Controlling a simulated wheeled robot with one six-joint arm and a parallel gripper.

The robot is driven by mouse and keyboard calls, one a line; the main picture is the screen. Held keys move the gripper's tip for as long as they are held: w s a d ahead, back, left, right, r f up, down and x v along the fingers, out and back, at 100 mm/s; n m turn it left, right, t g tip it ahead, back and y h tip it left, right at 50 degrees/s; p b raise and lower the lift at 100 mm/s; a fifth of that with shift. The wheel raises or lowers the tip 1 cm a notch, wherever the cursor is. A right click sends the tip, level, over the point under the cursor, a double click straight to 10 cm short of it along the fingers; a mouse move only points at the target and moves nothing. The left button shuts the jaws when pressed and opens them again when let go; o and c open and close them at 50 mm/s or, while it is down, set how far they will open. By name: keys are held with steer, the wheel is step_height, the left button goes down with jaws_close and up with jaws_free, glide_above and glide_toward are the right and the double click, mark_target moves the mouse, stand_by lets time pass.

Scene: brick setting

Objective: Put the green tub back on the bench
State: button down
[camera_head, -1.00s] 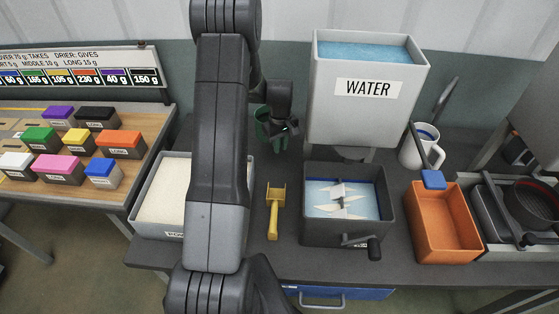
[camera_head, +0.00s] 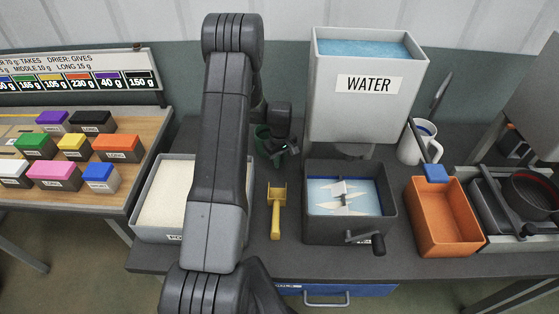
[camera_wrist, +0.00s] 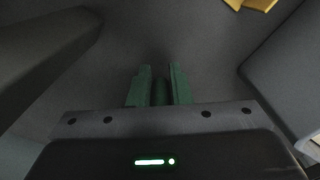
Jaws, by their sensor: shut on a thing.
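The green tub (camera_head: 261,132) is at the back of the dark bench (camera_head: 330,265), between the white-filled bin and the water tank. My arm and gripper hide much of it. My gripper (camera_head: 284,156) is shut on the tub, low over the bench. In the wrist view, green upright shapes (camera_wrist: 160,92) show between and at the jaws, with dark grey bench surface beyond. I cannot tell whether the tub's base touches the bench.
A yellow scoop (camera_head: 276,208) lies in front of my gripper. A grey crank box (camera_head: 312,228) and the water tank (camera_head: 325,110) stand to the right. A white-filled bin (camera_head: 150,215) is left. An orange bin (camera_head: 417,225) and white jug (camera_head: 409,151) are farther right.

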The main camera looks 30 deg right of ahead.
steer(key=c, duration=1.3)
jaws_free()
steer(key=shift+f, duration=0.1)
steer(key=shift+r+p, duration=0.3)
steer(key=shift+p, duration=0.05)
steer(key=shift+r+b, duration=0.35)
step_height(320, 180, up, 11)
steer(key=shift+r+b, duration=0.1)
steer(key=shift+b, duration=1)
